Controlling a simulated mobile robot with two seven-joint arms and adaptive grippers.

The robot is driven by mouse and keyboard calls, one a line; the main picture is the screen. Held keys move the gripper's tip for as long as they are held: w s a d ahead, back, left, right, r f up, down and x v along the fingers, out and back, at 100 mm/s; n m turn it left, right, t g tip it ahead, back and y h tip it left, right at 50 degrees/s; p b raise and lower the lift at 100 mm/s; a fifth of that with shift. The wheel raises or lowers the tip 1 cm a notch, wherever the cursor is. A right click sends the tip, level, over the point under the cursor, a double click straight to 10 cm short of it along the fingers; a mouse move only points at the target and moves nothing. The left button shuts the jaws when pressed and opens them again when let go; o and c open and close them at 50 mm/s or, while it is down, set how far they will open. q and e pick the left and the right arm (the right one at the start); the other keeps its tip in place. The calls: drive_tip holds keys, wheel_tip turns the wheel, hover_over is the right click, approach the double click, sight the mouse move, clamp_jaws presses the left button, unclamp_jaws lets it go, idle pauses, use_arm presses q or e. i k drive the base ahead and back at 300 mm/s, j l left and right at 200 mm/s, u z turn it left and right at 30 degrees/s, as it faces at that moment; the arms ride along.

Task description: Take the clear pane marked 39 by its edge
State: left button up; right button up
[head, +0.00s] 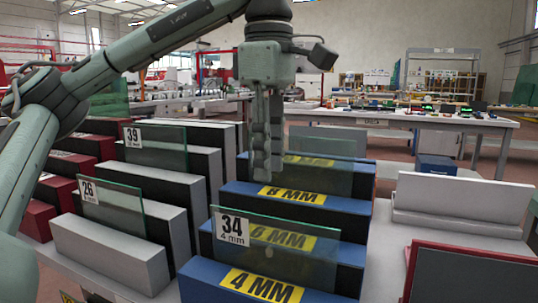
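The clear pane marked 39 (160,154) stands upright in a slot between grey and black blocks, left of centre in the head view. Its white label is at its upper left corner, and its top edge is uncovered. My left gripper (265,165) hangs fingers down to the right of this pane, apart from it, over the blue blocks. Its two fingers overlap in this view, so the gap between them cannot be judged. Nothing clearly shows held in it. My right gripper is not in view.
A pane marked 26 (118,212) stands nearer at the left. A pane marked 34 (275,249) stands in front in blue blocks. Another clear pane (335,178) stands just right of my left fingers. A light grey block (455,200) and dark red-edged panel (470,277) are at the right.

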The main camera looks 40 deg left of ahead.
sight(160, 147)
drive_tip(key=k, duration=1)
